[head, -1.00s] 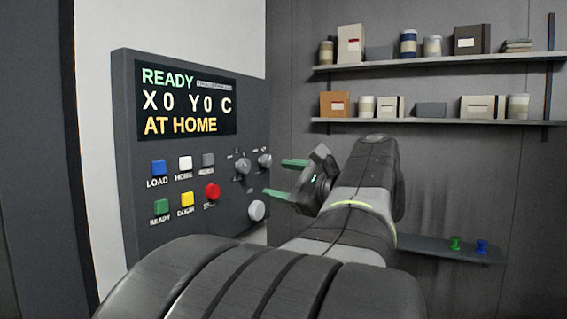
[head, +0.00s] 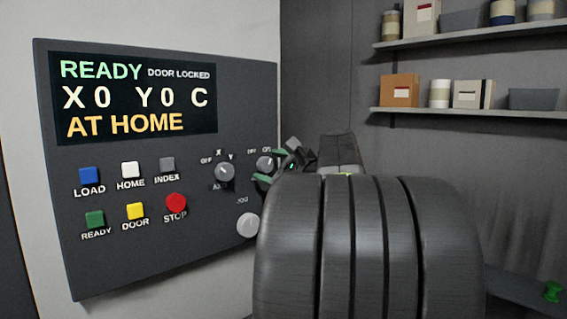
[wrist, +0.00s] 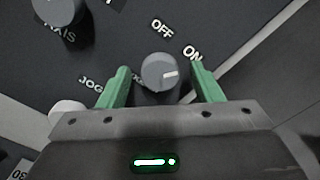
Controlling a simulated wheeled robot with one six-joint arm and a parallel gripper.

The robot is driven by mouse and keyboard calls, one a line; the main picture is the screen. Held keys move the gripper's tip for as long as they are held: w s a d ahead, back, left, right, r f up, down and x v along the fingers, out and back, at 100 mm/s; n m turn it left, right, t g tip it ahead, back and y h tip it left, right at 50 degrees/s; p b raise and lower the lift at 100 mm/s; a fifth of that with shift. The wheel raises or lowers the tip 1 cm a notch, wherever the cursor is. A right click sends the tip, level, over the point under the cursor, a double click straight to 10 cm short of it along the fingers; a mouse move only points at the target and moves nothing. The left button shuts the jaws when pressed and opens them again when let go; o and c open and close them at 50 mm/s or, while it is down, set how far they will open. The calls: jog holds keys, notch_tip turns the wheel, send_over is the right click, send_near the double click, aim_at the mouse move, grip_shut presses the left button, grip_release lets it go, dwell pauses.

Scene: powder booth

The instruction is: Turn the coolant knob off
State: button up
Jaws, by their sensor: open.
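The coolant knob is a round grey knob (head: 265,163) at the upper right of the control panel's knob group, with OFF and ON labels above it. In the wrist view the knob (wrist: 158,72) sits between my two green fingers, and its white mark points toward the ON label (wrist: 193,53). The OFF label (wrist: 162,28) is above the knob. My gripper (wrist: 160,82) is open, with one finger on each side of the knob and gaps visible. In the head view my gripper (head: 273,167) is at the panel's right edge, partly hidden by my arm.
The dark control panel (head: 140,240) carries a screen (head: 135,95) reading AT HOME. An axis knob (head: 224,173) is left of the coolant knob, and a pale jog knob (head: 248,225) is below. A red STOP button (head: 176,204) is farther left. Shelves (head: 470,112) stand right.

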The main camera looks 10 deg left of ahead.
jog(key=shift+w+a, duration=0.15)
jog(key=shift+a, duration=0.15)
jog(key=c, duration=1)
